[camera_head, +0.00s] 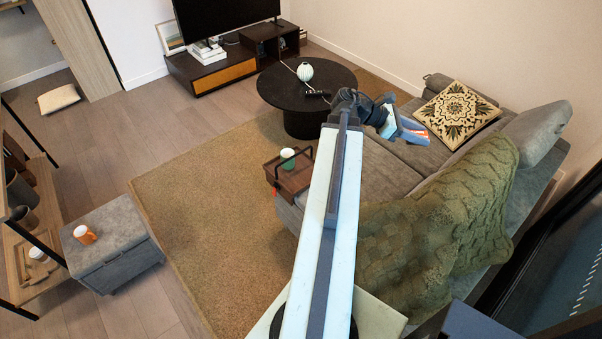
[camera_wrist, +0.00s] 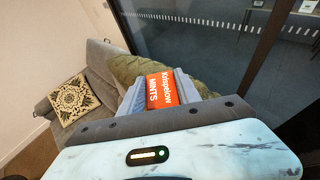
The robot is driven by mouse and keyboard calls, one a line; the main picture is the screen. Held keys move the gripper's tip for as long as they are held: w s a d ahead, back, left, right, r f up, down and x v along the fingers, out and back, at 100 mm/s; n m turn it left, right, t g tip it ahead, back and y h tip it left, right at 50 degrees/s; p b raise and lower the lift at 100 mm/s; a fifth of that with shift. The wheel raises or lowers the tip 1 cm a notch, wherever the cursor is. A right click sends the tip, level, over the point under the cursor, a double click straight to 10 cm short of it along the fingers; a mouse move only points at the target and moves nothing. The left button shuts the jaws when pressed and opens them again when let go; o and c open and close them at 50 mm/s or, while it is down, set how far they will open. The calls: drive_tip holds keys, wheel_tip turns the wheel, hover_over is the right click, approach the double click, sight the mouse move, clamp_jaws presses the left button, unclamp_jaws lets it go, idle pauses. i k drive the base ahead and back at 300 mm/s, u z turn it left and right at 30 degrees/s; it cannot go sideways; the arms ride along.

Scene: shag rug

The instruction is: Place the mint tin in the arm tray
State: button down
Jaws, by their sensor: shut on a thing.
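The mint tin (camera_wrist: 161,89) is orange-red with white lettering reading MINTS. In the wrist view it sits between the grey fingers of my gripper (camera_wrist: 160,92), which is shut on it. In the head view my gripper (camera_head: 408,130) is over the grey sofa seat, and a red edge of the tin (camera_head: 417,135) shows there. The arm tray (camera_head: 297,182) is dark brown wood with a dark handle, resting on the near left sofa arm, left of my arm. A green and white cup (camera_head: 288,159) stands on it. My gripper is right of the tray and apart from it.
A patterned cushion (camera_head: 455,114) and a green knitted throw (camera_head: 430,228) lie on the sofa. A round black table (camera_head: 330,82) with a white vase (camera_head: 305,71) stands beyond the tray. A grey ottoman (camera_head: 117,240) holds an orange mug (camera_head: 85,234). The rug's left part is clear.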

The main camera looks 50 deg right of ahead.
sight(307, 176)
drive_tip(key=u, duration=0.1)
drive_tip(key=i, duration=0.95)
drive_tip(key=z, duration=0.1)
